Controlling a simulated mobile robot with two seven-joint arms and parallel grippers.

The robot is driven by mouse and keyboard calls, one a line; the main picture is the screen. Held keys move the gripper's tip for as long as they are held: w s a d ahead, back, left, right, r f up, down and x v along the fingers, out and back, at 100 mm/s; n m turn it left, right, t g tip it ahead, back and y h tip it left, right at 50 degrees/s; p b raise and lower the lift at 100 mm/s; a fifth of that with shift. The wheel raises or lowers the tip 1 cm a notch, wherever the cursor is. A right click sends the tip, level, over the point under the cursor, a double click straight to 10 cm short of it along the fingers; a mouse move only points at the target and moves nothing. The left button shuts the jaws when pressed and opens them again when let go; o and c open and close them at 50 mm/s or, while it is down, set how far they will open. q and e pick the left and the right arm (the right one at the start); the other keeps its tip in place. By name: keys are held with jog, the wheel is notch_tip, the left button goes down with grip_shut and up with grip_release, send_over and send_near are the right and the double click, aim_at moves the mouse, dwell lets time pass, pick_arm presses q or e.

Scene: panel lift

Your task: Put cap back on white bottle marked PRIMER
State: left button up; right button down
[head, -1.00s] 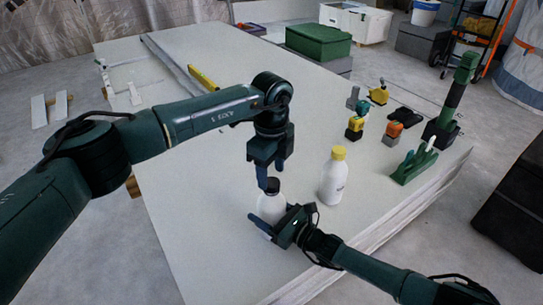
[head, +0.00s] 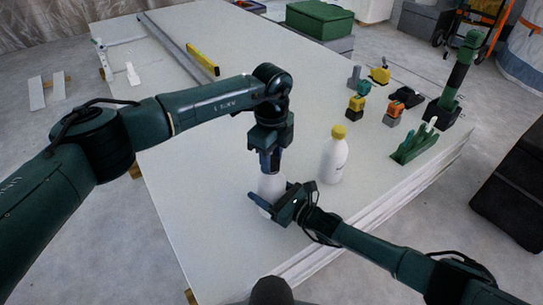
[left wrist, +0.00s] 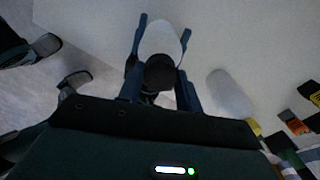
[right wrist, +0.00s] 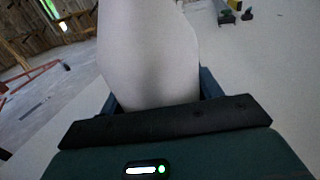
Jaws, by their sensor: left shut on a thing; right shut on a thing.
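A white bottle (head: 270,187) stands on the pale panel, with my right gripper (head: 272,204) shut around its body. The bottle fills the middle of the right wrist view (right wrist: 150,60). My left gripper (head: 270,163) points down over the bottle's top, shut on a dark cap (left wrist: 160,72). In the left wrist view the cap lies between the fingers, in line with the white bottle body (left wrist: 160,38). In the head view the fingers mostly hide the cap, so I cannot tell whether it is seated on the neck. No lettering on the held bottle is readable.
A second white bottle with a yellow cap (head: 335,160) stands close by on the right. A green rack (head: 414,145), small tools and a dark-green post (head: 458,85) are farther right. A yellow level (head: 203,58) lies at the back. The panel (head: 190,170) is clear to the left.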

pick_arm(q)
jog(key=shift+c, duration=1.1)
jog(key=m, duration=1.1)
jog(key=shift+m, duration=0.3)
jog(key=m, duration=0.6)
jog(key=shift+m, duration=0.3)
jog(key=m, duration=1.2)
jog(key=shift+m, duration=0.4)
jog(key=m, duration=0.6)
jog(key=shift+f, duration=0.1)
jog(key=m, duration=0.6)
jog(key=shift+m, duration=0.4)
jog(key=m, duration=0.4)
jog(key=shift+m, duration=0.3)
jog(key=o, duration=1.2)
jog(key=shift+c, duration=0.2)
